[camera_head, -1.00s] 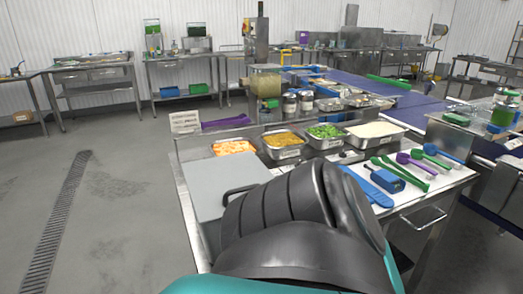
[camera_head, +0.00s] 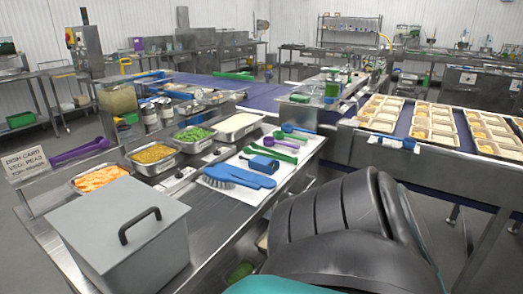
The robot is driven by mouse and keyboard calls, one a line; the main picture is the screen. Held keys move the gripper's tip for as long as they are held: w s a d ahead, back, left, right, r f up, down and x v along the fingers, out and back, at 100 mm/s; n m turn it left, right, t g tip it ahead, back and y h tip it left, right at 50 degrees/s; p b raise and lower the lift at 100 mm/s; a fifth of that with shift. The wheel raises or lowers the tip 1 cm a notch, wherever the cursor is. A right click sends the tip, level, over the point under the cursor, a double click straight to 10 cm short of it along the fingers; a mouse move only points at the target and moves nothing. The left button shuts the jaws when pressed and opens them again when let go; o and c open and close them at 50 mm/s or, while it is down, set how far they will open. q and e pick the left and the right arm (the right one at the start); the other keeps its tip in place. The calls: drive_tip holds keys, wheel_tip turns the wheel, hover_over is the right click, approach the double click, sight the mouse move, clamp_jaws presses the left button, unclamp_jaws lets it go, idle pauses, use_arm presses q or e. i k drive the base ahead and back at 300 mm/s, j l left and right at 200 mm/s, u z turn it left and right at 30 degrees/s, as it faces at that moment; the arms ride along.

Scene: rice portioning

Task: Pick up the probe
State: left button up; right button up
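A small blue box-shaped device (camera_head: 261,164), which looks like the probe, lies on a white mat (camera_head: 222,188) on the steel counter. It lies among scoops and a brush, and no gripper is near it in view. A thin probe tip cannot be made out. A large black arm part of mine fills the lower right of the view and covers part of the counter's front. Neither gripper shows.
A blue brush (camera_head: 237,177) lies in front of the device, with green scoops (camera_head: 272,153) behind it. Food pans line the back, including carrots (camera_head: 99,178) and rice (camera_head: 237,123). A grey lidded box (camera_head: 122,233) stands at left. Trays (camera_head: 432,124) fill a conveyor at right.

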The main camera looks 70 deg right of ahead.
sight(267, 166)
drive_tip(key=i+z, duration=0.1)
drive_tip(key=z, duration=0.35)
drive_tip(key=j+z, duration=0.15)
drive_tip(key=z, duration=0.3)
drive_tip(key=i+j+z, duration=0.1)
drive_tip(key=z, duration=0.4)
drive_tip(key=i+j+z, duration=0.1)
drive_tip(key=j+z, duration=0.25)
drive_tip(key=i+j+z, duration=0.15)
drive_tip(key=z, duration=0.2)
drive_tip(key=j+z, duration=0.35)
